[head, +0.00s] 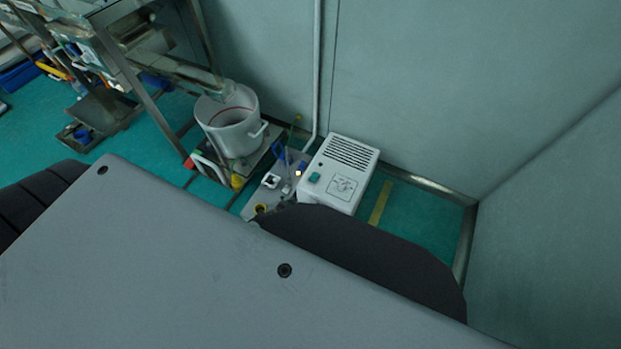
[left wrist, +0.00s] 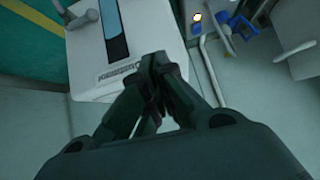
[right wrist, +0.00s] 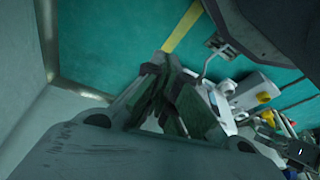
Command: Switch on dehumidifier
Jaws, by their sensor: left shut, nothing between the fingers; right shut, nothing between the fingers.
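The dehumidifier is a white box (head: 339,173) with a slotted grille on the floor by the wall in the head view. In the left wrist view a white casing (left wrist: 88,55) with a dark blue strip and lettering appears to be the same unit. My left gripper (left wrist: 158,62) is shut and empty, its fingertips overlapping the casing's edge in the picture; contact cannot be told. My right gripper (right wrist: 160,68) is shut and empty over teal floor. I cannot make out either gripper's fingers in the head view.
A large white pot (head: 232,125) stands left of the dehumidifier, near a metal frame with a small lit lamp (head: 298,173). A yellow floor stripe (head: 380,204) lies to the right. Walls close off the back and right. My own body covers the lower head view.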

